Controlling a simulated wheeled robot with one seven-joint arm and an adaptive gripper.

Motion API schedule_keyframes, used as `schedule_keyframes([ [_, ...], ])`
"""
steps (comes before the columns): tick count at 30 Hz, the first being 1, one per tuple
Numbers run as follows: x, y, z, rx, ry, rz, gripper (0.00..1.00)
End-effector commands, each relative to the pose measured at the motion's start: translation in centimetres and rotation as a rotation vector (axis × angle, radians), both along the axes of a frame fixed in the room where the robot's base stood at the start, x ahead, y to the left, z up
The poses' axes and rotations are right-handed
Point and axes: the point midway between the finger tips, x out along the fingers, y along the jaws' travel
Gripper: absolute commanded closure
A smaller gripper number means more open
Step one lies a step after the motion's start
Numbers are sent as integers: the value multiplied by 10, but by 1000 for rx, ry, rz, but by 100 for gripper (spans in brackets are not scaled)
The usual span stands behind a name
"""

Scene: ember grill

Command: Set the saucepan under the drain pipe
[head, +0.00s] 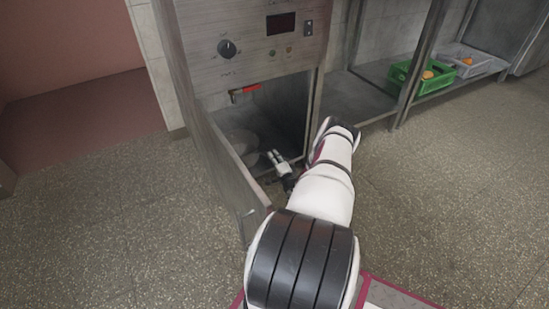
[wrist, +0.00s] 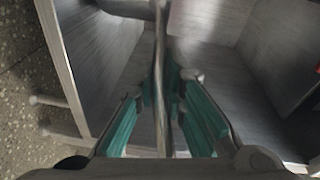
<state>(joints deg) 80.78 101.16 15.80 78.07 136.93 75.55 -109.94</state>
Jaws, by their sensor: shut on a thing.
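My gripper (head: 279,158) is inside the open lower compartment of the metal cabinet. In the wrist view my gripper (wrist: 166,88) has its teal pads closed on a thin metal handle (wrist: 160,45) of the saucepan. A bit of the saucepan's body (wrist: 125,7) shows at the top edge. In the head view the saucepan (head: 240,143) is a dim grey round shape left of my gripper, low in the compartment. The drain pipe (head: 233,97), with a red lever, sticks out above it. The exact alignment, and whether the saucepan touches the floor, cannot be told.
The cabinet door (head: 232,165) stands open to the left of my gripper. The compartment's right wall is close to my arm. A green crate (head: 403,72) and a grey crate (head: 468,62) sit on a low shelf at the right. The tiled floor is clear.

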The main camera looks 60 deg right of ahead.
Motion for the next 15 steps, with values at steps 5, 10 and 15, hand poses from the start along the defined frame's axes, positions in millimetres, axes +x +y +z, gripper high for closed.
schedule_keyframes([
  [5,1,-1,2,-3,-5,-1,100],
  [10,1,-1,0,-3,-5,-1,100],
  [15,1,-1,-4,-2,-5,0,100],
])
